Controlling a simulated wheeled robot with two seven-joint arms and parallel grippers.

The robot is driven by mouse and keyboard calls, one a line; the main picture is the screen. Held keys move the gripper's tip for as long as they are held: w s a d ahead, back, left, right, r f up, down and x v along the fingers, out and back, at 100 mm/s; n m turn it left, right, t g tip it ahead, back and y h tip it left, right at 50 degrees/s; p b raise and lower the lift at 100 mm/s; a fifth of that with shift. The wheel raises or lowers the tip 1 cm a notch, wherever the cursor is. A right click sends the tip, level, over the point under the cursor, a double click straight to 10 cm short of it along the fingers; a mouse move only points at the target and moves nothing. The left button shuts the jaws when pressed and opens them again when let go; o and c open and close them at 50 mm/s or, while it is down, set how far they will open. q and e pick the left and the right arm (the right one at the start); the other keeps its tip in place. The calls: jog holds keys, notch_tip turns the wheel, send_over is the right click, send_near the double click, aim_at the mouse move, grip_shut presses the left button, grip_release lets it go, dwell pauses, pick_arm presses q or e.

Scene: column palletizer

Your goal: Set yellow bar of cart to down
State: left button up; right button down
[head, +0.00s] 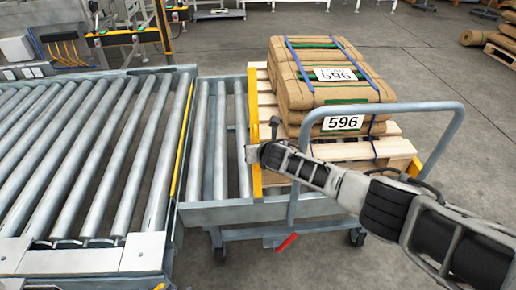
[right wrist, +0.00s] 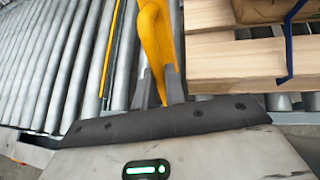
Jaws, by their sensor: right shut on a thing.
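The cart (head: 250,210) is a grey roller cart with a blue-grey push handle (head: 455,130) on its right. Its yellow bar (head: 254,105) runs along the left side of the pallet, across the cart's rollers. It appears raised above the rollers, though its exact angle is hard to tell. My right gripper (head: 253,152) reaches across the cart from the right and is shut on the yellow bar. In the right wrist view, the two grey fingers (right wrist: 159,90) close around the bar (right wrist: 158,35). My left gripper is not in view.
A wooden pallet (head: 395,150) with brown sacks (head: 325,90) labelled 596 rests on the cart. A roller conveyor (head: 90,150) with a yellow edge strip stands at the left. A red pedal (head: 287,242) shows under the cart. Floor to the right is open.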

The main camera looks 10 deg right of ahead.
jog(key=c, duration=1.5)
grip_release()
jog(key=shift+o, duration=0.2)
jog(key=shift+s, duration=0.15)
jog(key=v, duration=1.5)
jog(key=shift+s+r, duration=0.2)
jog(key=shift+s, duration=0.1)
jog(key=shift+d, duration=0.15)
